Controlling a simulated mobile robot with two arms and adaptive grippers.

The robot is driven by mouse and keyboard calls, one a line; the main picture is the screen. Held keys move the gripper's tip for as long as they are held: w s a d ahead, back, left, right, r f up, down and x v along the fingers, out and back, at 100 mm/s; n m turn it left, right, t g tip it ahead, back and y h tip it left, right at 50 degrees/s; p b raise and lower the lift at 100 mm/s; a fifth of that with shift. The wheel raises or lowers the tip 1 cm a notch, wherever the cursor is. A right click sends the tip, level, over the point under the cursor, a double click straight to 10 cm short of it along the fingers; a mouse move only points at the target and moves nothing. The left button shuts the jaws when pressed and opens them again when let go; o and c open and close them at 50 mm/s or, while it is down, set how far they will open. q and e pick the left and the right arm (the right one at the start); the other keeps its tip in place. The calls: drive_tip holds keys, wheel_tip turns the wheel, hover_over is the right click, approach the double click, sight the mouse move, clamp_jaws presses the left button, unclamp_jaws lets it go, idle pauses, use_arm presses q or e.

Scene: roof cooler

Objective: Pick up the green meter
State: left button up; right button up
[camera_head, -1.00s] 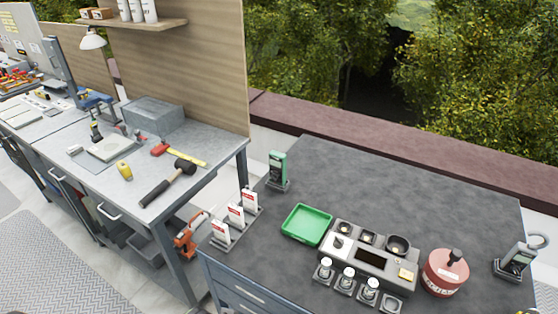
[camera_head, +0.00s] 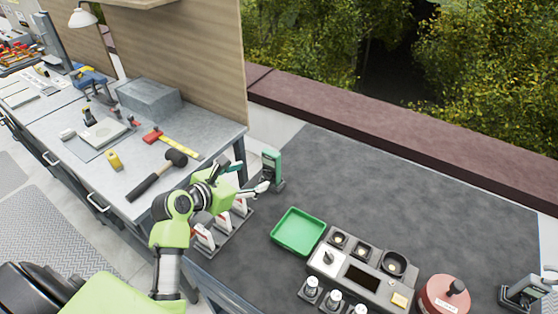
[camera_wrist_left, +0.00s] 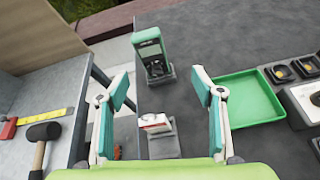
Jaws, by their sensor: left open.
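The green meter (camera_head: 272,165) stands upright in a dark stand at the left back corner of the dark worktop. In the left wrist view the green meter (camera_wrist_left: 149,48) is ahead of my gripper, between the lines of the two fingers and apart from them. My left gripper (camera_head: 251,178) reaches in from the left, just beside the meter in the head view. In the left wrist view my left gripper (camera_wrist_left: 161,92) is open with nothing between its pads. My right gripper is not in view.
White-and-red cards (camera_head: 222,222) in stands are partly hidden beneath my left arm; one card (camera_wrist_left: 155,122) shows below the fingers. A green tray (camera_head: 299,231) lies right of the meter. A grey device (camera_head: 361,276) and a red canister (camera_head: 445,294) stand further right. The worktop's back is clear.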

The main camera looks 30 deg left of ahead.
sight(269, 158)
use_arm(q)
drive_tip(key=w, duration=0.3)
drive_tip(key=w+f+n, duration=0.1)
drive_tip(key=w, duration=0.1)
drive_tip(key=w+n, duration=0.1)
drive_tip(key=w, duration=0.2)
drive_tip(key=shift+w+a+f+t+p, duration=0.1)
drive_tip(key=shift+w+f+t+p, duration=0.2)
drive_tip(key=shift+w+p, duration=0.1)
drive_tip(key=shift+w+f, duration=0.1)
drive_tip(key=shift+w, duration=0.15)
drive_tip(key=shift+w+f, duration=0.1)
drive_tip(key=shift+w, duration=0.2)
drive_tip(key=shift+p+x, duration=0.5)
drive_tip(key=shift+x, duration=1.65)
drive_tip(key=shift+a, duration=0.1)
drive_tip(key=c, duration=1.4)
